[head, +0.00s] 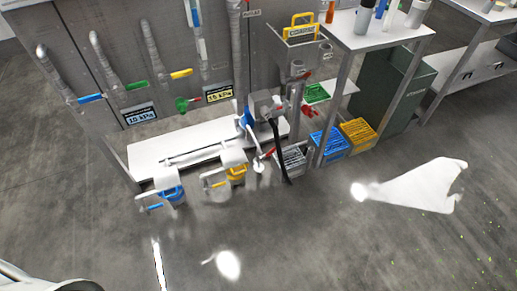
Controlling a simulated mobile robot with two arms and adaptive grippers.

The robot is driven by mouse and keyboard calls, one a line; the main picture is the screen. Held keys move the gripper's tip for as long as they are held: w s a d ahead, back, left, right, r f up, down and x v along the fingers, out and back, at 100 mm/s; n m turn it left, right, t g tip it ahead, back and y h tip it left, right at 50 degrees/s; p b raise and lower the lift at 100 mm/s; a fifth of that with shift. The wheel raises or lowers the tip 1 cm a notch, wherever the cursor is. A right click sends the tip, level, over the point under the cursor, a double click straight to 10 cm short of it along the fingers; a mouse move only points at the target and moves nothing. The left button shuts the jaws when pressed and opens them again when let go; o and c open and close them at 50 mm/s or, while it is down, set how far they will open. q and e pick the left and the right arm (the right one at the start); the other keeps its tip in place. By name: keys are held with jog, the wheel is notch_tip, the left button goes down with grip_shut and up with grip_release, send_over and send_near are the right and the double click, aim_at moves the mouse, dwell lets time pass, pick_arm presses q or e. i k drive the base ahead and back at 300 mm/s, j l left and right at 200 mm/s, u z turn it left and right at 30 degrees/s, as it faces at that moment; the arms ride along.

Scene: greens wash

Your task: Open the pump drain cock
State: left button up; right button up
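The pump looks to be the grey and blue unit (262,104) at the back wall, just right of the white bench, with a black hose (280,150) running down from it to the floor. A small red handle (269,153) sits low beside the pump. Another red handle (310,112) shows to its right. I cannot tell which of these, if either, is the drain cock, or its position. Neither of my grippers shows; only a white rounded part is at the lower left corner.
Pipes with blue (91,98), yellow (181,73) and green handles line the wall beside pressure signs. Blue (166,196) and yellow (236,174) valve units stand before the white bench (150,152). Crates (358,134) sit under a table. The front floor is open, with bright white patches (425,187).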

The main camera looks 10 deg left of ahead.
aim_at(274, 150)
jog(key=i+l+u, duration=0.2)
jog(key=u, duration=0.2)
jog(key=i+l+u, duration=0.2)
jog(key=u, duration=0.15)
jog(key=i+l+u, duration=0.15)
jog(key=l+u, duration=0.6)
jog(key=i+l, duration=0.05)
